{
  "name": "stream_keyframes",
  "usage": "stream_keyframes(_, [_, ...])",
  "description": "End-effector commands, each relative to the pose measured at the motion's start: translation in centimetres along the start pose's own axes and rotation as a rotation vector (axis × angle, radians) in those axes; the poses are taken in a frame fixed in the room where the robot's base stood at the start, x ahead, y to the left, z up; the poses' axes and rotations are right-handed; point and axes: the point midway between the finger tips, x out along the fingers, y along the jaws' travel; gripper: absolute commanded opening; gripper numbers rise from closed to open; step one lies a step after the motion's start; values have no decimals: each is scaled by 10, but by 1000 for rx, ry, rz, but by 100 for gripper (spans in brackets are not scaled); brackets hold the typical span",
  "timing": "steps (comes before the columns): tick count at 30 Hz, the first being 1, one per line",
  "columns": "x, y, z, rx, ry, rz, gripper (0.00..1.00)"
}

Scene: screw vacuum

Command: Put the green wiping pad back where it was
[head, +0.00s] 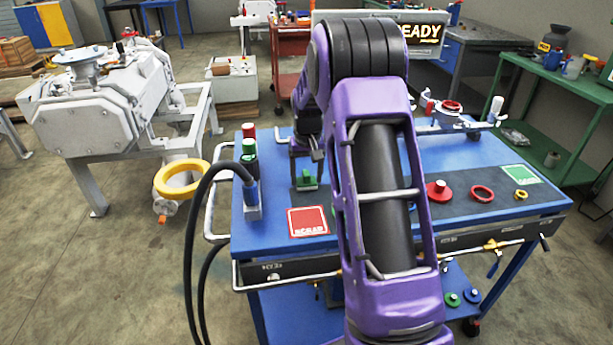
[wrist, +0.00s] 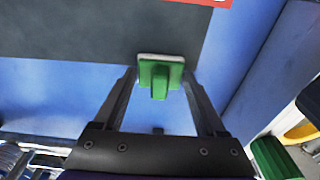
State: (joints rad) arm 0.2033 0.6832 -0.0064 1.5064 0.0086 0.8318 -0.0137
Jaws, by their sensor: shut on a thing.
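The green wiping pad (wrist: 160,77) has a block-like green handle and a pale edge along its far side. My gripper (wrist: 159,82) is shut on it, with one finger on each side of the pad in the wrist view. In the head view the pad (head: 307,181) shows left of my purple arm, over the left part of the blue table (head: 262,185), behind a red square sign. Whether its underside touches the table surface I cannot tell.
The red sign (head: 308,221) lies at the table's front left. Red and green cylinders and a blue block (head: 252,197) stand at the left edge. A red knob (head: 437,191), red ring (head: 482,194) and yellow ring (head: 520,194) lie right of my arm. A green label (head: 521,174) is far right.

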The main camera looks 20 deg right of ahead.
Motion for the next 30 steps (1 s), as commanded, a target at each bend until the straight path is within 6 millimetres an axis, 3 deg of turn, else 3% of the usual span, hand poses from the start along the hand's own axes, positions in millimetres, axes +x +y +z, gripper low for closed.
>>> stream_keyframes(8, [2,0,0,0,0,0,22])
stream_keyframes(9, [3,0,0,0,1,0,75])
stream_keyframes(13, [2,0,0,0,1,0,99])
stream_keyframes(23, [-5,0,-1,0,2,0,100])
stream_keyframes(30, [-48,0,-1,0,5,0,100])
